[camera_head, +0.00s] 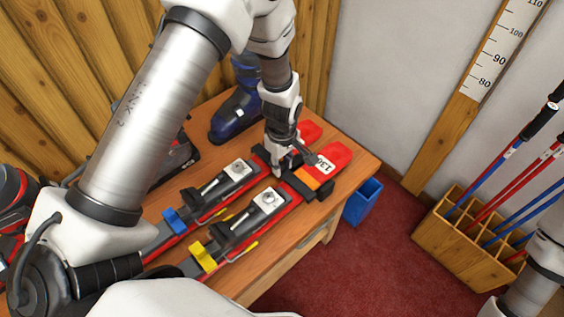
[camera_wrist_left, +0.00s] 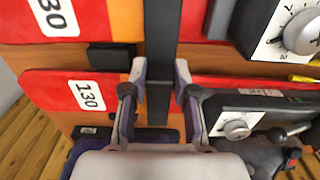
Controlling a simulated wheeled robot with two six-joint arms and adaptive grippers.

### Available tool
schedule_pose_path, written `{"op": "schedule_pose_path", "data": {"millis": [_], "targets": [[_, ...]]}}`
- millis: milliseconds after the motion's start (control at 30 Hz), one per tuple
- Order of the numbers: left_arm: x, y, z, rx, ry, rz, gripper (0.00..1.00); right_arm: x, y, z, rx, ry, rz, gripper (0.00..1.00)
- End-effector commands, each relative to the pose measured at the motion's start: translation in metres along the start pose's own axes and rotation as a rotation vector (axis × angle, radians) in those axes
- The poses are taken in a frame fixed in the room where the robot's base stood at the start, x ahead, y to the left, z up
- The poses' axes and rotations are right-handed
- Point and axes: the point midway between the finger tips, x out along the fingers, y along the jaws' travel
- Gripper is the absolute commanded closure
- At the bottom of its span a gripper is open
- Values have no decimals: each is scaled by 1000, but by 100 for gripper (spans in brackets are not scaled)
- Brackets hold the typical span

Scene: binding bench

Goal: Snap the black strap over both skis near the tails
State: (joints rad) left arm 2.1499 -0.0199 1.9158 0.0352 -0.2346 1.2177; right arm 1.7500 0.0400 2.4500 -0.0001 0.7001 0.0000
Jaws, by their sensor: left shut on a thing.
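Two red skis (camera_head: 333,158) (camera_head: 310,132) lie side by side on the wooden bench, with white 130 labels at their far ends. The black strap (camera_head: 294,186) lies across them near those ends. My left gripper (camera_head: 288,164) is over the strap, from above. In the left wrist view the strap (camera_wrist_left: 163,35) runs as a dark band across both skis and passes between the fingers of my left gripper (camera_wrist_left: 160,78), which is shut on it. The fingers hide part of the strap, and I cannot tell whether its end is fastened. My right gripper is not in view.
Bindings with a blue clip (camera_head: 174,221) and a yellow clip (camera_head: 204,256) sit along the skis. A blue boot (camera_head: 236,112) stands behind. A blue bin (camera_head: 362,201) is beside the bench (camera_head: 245,283). A wooden pole rack (camera_head: 448,236) stands right on red carpet.

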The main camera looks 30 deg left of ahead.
Motion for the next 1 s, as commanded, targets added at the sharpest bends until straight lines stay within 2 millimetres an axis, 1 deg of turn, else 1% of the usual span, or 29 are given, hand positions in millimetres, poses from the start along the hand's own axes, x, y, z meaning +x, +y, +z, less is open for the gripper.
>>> {"op": "schedule_pose_path", "data": {"millis": [133,433,467,500,533,767,833,867,1000], "targets": [[5,0,0,0,0,0,100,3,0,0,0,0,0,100],[4,0,0,0,0,0,100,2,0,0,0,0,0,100],[4,0,0,0,0,0,68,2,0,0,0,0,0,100],[4,0,0,0,0,0,54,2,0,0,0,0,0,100],[4,0,0,0,0,0,44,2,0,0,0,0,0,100],[4,0,0,0,0,0,43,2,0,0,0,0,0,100],[4,0,0,0,0,0,23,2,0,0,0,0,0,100],[4,0,0,0,0,0,17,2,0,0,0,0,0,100],[4,0,0,0,0,0,17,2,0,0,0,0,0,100]]}}
